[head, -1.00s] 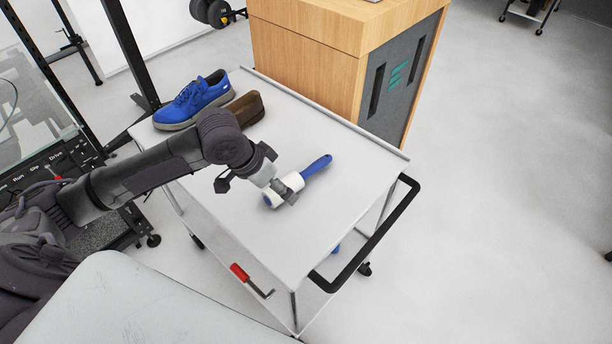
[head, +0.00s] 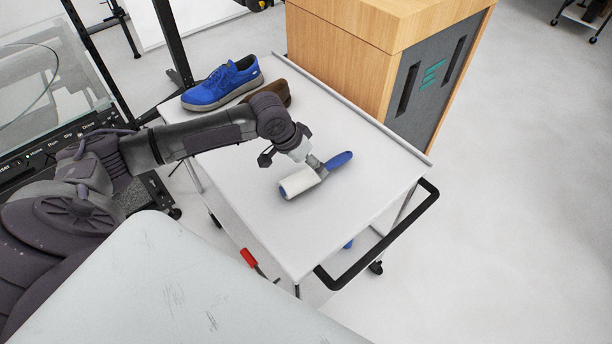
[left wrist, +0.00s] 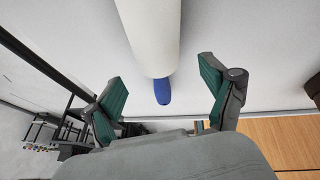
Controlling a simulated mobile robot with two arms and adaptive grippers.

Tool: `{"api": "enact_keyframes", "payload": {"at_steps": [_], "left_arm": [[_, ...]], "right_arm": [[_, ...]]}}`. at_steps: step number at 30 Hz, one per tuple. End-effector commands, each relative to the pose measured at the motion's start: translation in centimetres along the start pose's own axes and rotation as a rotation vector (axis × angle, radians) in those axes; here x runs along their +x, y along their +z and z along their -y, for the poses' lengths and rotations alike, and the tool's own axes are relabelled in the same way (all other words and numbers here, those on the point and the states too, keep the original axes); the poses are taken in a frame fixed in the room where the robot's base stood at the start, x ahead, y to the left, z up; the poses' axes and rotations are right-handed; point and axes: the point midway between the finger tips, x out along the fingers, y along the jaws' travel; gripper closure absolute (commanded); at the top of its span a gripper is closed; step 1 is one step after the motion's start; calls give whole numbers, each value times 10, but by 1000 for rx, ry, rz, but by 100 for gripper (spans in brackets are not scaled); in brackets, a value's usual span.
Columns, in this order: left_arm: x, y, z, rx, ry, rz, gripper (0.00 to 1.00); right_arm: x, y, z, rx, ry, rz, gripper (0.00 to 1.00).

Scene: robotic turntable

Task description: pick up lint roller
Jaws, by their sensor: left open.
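The lint roller lies on the white cart top, its white roll (head: 298,182) toward the front left and its blue handle (head: 341,159) toward the back right. My left gripper (head: 314,164) is over the stretch where roll and handle meet and hides part of it. In the left wrist view the gripper (left wrist: 161,76) is open, with green-padded fingers apart. The white roll (left wrist: 150,35) and the blue handle (left wrist: 162,93) line up between the fingers, with gaps on both sides. I cannot tell the exact height between fingers and roller. My right gripper is out of view.
A blue shoe (head: 224,84) and a brown shoe (head: 271,93) stand at the cart's back left. The cart top (head: 350,200) is clear around the roller. A black handle (head: 385,240) runs along the cart's right side. A wooden cabinet (head: 340,50) stands behind.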

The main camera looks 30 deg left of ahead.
Motion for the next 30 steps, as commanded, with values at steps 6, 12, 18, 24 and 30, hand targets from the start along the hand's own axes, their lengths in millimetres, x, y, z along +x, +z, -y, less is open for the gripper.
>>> {"api": "enact_keyframes", "payload": {"at_steps": [6, 12, 18, 24, 30], "left_arm": [[30, -2, -1, -1, 2, 1, 16], [36, -2, -1, 1, 0, -1, 16], [36, -2, -1, 1, 0, -1, 33], [36, -2, -1, 1, 0, -1, 66], [36, -2, -1, 0, 0, -1, 84]], "right_arm": [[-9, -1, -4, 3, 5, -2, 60], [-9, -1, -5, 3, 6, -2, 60], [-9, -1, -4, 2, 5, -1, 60], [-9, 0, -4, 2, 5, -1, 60], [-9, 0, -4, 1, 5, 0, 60]]}}
